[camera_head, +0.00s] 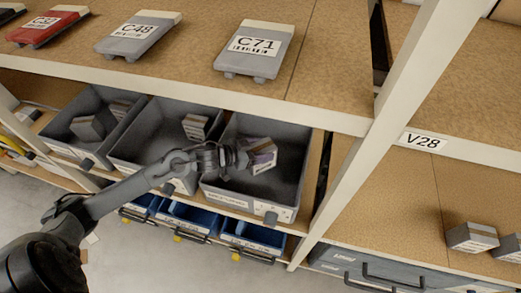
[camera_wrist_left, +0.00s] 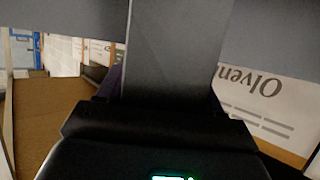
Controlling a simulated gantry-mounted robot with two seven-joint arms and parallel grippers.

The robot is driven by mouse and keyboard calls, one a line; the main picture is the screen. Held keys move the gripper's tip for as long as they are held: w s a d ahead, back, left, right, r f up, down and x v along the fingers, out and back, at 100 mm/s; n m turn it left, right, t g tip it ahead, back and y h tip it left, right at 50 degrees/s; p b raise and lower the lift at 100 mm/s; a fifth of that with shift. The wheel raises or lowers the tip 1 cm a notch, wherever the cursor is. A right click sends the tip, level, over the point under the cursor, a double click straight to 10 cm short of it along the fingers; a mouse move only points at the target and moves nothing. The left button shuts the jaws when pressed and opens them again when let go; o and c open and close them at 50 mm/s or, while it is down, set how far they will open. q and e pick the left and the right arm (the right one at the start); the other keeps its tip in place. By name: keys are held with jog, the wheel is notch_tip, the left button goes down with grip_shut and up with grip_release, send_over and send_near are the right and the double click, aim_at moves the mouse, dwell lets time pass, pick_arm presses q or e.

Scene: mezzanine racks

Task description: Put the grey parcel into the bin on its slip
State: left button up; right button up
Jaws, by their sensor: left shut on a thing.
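My left gripper (camera_head: 243,159) is shut on a grey parcel (camera_head: 262,146) with a pale printed label and a dark purplish band. It holds the parcel within the outline of the right grey bin (camera_head: 240,201); whether the parcel touches the bin is hard to tell. In the left wrist view, a dark finger (camera_wrist_left: 172,60) covers the middle, and a pale printed face with upside-down letters reading "Olven" (camera_wrist_left: 262,88) is close behind it. The bin's front slip is too small to read. My right gripper is out of view.
A middle grey bin (camera_head: 133,164) and a left grey bin (camera_head: 62,140) hold small parcels. The shelf (camera_head: 190,60) overhangs their back. A pale rack post (camera_head: 375,125) stands to the right. Blue bins (camera_head: 250,238) sit below.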

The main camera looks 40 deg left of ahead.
pick_arm(q)
jog(key=shift+w+f, duration=0.1)
dwell(0.3)
jog(key=shift+f, duration=0.35)
jog(key=o, duration=1.3)
jog(key=shift+r, duration=0.4)
jog(key=shift+s+a+r, duration=0.1)
jog(key=shift+s+r, duration=0.15)
jog(key=shift+s, duration=0.05)
jog(key=p+v, duration=0.3)
jog(key=v, duration=0.8)
jog(key=shift+s+a, duration=0.1)
jog(key=shift+s, duration=0.1)
